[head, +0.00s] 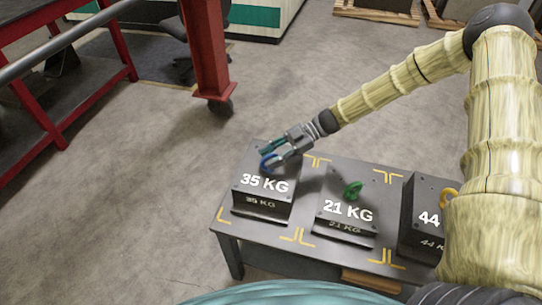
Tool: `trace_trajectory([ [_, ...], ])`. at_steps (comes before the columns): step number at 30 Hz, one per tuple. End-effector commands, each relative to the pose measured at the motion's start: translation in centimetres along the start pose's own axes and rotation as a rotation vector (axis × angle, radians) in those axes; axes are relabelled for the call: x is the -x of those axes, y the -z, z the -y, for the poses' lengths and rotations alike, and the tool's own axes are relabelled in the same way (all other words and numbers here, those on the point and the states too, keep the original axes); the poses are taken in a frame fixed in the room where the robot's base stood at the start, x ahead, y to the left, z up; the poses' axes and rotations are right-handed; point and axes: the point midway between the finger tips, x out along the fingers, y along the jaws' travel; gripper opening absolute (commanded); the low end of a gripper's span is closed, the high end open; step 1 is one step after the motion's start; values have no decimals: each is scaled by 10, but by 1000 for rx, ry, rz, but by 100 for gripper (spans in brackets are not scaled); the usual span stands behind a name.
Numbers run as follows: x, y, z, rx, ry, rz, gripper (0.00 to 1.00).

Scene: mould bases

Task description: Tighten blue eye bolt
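The blue eye bolt (271,162) stands on top of the dark mould base marked 35 KG (263,200), at the left of the table. My gripper (270,155) is right at the blue eye bolt, coming in from the upper right. Its fingers look parted, with the bolt's ring close to or between the tips. I cannot tell whether they touch the ring. The bolt's lower part and thread are hard to make out.
A 21 KG base (345,220) with a green eye bolt (352,190) stands in the middle of the table (228,225). A 44 KG base (425,215) with a yellow eye bolt (449,194) is at right. A red post (207,50) rises behind.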

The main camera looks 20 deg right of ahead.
Motion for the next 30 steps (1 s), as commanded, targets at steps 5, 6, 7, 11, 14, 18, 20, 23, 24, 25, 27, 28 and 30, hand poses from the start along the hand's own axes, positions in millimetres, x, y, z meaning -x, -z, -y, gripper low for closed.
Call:
trace_trajectory([
  [5,0,0,0,0,0,0,17],
  [6,0,0,0,0,0,0,10],
  [7,0,0,0,0,0,0,4],
  [11,0,0,0,0,0,0,0],
  [14,1,0,0,0,-1,0,0],
  [18,1,0,0,0,-2,1,0],
  [20,1,0,0,0,-3,1,0],
  [23,1,0,0,-1,-4,1,0],
  [24,1,0,0,-1,-5,1,0],
  [25,1,0,0,-1,-6,1,0],
  [27,1,0,-1,-2,-8,2,0],
  [28,1,0,-1,-2,-9,2,0],
  [30,1,0,-1,-3,-11,3,0],
])
